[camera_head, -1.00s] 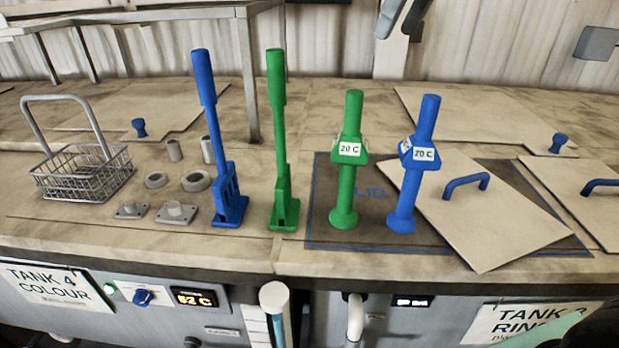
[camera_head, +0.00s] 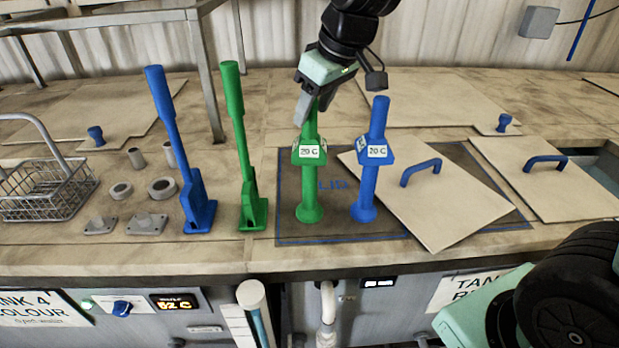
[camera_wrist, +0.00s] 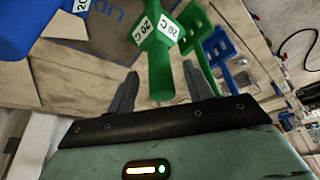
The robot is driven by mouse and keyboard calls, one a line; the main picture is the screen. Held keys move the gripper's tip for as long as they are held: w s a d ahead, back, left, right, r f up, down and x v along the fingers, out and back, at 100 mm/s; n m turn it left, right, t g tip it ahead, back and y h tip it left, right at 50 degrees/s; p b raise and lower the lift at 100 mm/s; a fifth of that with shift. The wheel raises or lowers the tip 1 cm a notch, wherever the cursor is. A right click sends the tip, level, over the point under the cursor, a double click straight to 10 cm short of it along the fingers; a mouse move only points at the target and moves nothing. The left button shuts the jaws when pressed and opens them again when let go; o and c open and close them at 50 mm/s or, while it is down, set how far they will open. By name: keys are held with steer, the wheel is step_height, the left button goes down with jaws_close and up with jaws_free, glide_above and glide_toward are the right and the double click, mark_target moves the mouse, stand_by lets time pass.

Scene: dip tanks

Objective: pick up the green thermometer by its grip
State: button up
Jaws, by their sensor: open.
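The green thermometer (camera_head: 309,180) stands upright on the dark lid mat, with a white "20 C" label on its collar. My gripper (camera_head: 306,112) is at its top end in the head view, open, with the fingers pointing down around or just in front of the grip. In the wrist view the green thermometer (camera_wrist: 158,60) lies between the two open fingers (camera_wrist: 160,90), its grip end towards the palm. I cannot tell whether a finger touches it. The blue thermometer (camera_head: 368,180) stands upright close on its right, also labelled "20 C".
A green paddle-like tool (camera_head: 246,160) and a blue one (camera_head: 186,160) stand to the left. A tilted lid with a blue handle (camera_head: 440,205) lies to the right. A wire basket (camera_head: 45,190) and several small metal parts are at the far left.

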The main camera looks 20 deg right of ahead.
steer(key=shift+p+x, duration=0.35)
steer(key=shift+x, duration=1.05)
steer(key=shift+c, duration=0.2)
jaws_close()
steer(key=shift+r, duration=0.1)
